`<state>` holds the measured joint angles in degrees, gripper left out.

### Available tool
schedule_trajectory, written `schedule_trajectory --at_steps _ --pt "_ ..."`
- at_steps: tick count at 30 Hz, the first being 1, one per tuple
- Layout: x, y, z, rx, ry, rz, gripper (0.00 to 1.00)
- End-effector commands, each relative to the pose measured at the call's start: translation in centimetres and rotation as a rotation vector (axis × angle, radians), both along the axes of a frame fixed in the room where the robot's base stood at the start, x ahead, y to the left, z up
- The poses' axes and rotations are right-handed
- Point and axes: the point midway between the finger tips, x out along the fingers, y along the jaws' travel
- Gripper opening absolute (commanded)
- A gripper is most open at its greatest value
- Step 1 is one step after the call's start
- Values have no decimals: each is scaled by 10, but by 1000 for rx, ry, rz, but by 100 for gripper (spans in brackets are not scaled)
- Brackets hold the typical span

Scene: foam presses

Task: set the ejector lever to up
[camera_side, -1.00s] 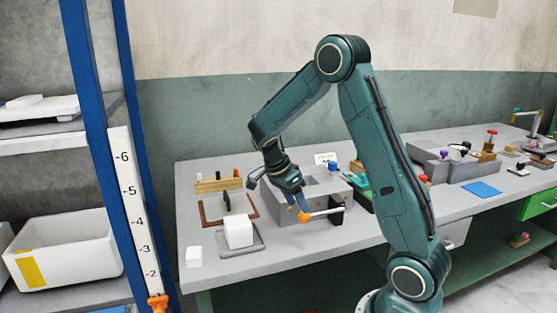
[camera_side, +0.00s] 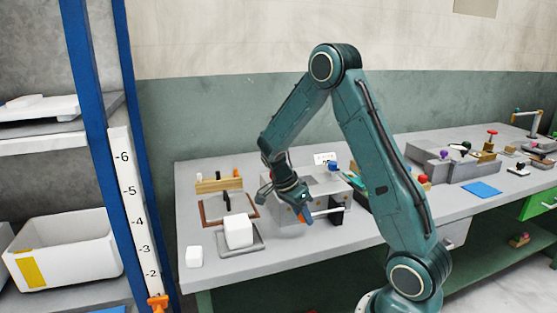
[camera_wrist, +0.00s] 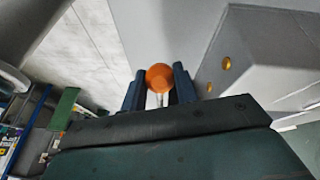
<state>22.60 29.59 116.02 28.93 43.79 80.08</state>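The ejector lever is a pale rod (camera_side: 327,212) standing out to the left from a black bracket (camera_side: 337,211) at the front of a grey press block (camera_side: 322,187). The rod lies close to level. Its orange knob (camera_wrist: 158,77) sits between my two dark blue fingers in the wrist view, with the rod faintly visible below it. My gripper (camera_wrist: 159,85) has a finger close on each side of the knob; I cannot tell whether they press on it.
A white cube on a grey plate (camera_side: 257,247) stands left of the lever, with a smaller white cube (camera_side: 194,257) near the table edge. A brown-framed tray (camera_side: 207,222) and a wooden rack (camera_side: 213,185) lie behind. A blue mat (camera_side: 482,190) lies far right.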

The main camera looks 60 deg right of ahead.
Motion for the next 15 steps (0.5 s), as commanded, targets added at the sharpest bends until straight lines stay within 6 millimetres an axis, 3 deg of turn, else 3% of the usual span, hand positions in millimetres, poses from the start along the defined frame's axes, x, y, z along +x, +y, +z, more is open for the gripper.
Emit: schedule_trajectory --at_steps 3,15 --pt "0 0 0 0 0 0 0" --pt "-1 -1 6 25 -26 -3 0"
